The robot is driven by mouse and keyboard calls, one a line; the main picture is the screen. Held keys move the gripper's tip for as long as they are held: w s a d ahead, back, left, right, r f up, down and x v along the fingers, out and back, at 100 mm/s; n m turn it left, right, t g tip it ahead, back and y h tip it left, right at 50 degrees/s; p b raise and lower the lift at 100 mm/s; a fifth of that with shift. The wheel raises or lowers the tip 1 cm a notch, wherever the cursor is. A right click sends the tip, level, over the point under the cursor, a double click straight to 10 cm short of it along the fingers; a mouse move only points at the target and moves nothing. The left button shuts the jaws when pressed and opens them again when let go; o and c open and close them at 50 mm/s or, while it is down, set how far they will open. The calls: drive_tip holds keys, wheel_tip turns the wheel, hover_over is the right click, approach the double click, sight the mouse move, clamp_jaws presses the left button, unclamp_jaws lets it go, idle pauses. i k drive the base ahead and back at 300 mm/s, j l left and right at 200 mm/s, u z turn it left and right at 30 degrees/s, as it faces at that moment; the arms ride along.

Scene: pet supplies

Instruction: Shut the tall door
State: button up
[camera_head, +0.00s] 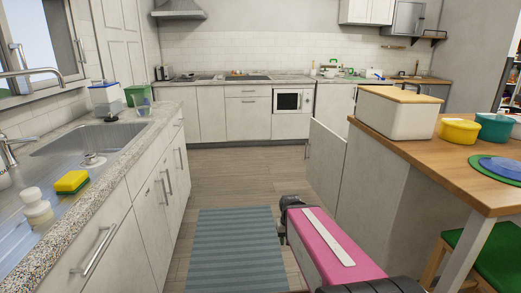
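No gripper fingers show, and I see no contact with the door.
The island worktop (415,165) on the right bears a white bin (397,115) and several bowls. A green stool (490,255) is at bottom right. The sink counter (160,122) runs along the left. A grey striped rug (237,250) lies on the clear floor between.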

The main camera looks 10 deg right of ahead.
sight(327, 152)
drive_tip(key=i+j+z, duration=0.15)
drive_tip(key=i+z, duration=0.15)
drive_tip(key=i, duration=0.25)
drive_tip(key=i+j+z, duration=0.3)
drive_tip(key=i, duration=0.25)
drive_tip(key=i+j+z, duration=0.3)
drive_tip(key=i, duration=0.25)
